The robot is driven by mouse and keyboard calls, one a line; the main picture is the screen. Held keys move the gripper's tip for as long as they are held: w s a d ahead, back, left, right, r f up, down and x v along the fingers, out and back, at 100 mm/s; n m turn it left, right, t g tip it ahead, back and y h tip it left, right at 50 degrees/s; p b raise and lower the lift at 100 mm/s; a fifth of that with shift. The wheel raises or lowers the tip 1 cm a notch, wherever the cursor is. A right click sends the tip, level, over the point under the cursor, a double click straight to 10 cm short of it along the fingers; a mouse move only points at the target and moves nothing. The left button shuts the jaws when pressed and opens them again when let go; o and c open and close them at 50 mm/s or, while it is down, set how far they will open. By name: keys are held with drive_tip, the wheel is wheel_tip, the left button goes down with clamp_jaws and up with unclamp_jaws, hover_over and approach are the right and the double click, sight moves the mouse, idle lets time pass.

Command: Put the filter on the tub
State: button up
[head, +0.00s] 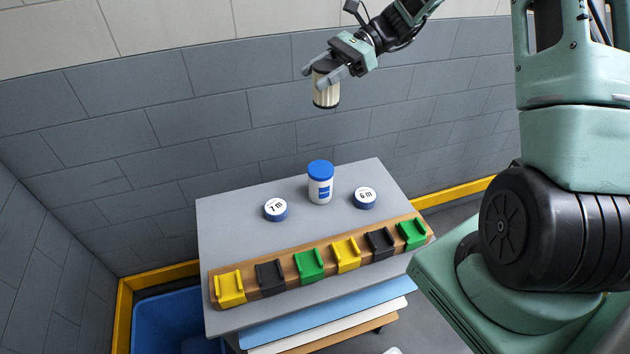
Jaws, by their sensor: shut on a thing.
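My gripper (322,71) is shut on the filter (326,93), a cream pleated cylinder with dark end caps. It holds the filter upright, high above the table and apart from everything below. The tub (320,190) is white with a blue lid and a blue label. It stands upright on the grey table top, almost straight below the filter in the picture. Nothing rests on its lid.
Round discs marked "7 m" (275,209) and "6 m" (364,197) lie either side of the tub. A wooden rail (328,255) with several coloured holders runs along the table's front. A blue bin (170,318) is at lower left. A grey block wall stands behind.

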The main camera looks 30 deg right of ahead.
drive_tip(key=b, duration=0.9)
hover_over(317, 169)
wheel_tip(317, 169, down, 10)
drive_tip(key=f+p, duration=0.1)
drive_tip(key=f, duration=0.4)
drive_tip(key=f+p, duration=0.1)
drive_tip(key=f, duration=0.4)
drive_tip(key=shift+s+a+f, duration=0.15)
drive_tip(key=shift+a+f, duration=0.05)
drive_tip(key=o, duration=1)
drive_tip(key=shift+c, duration=0.2)
drive_tip(key=shift+d, duration=0.15)
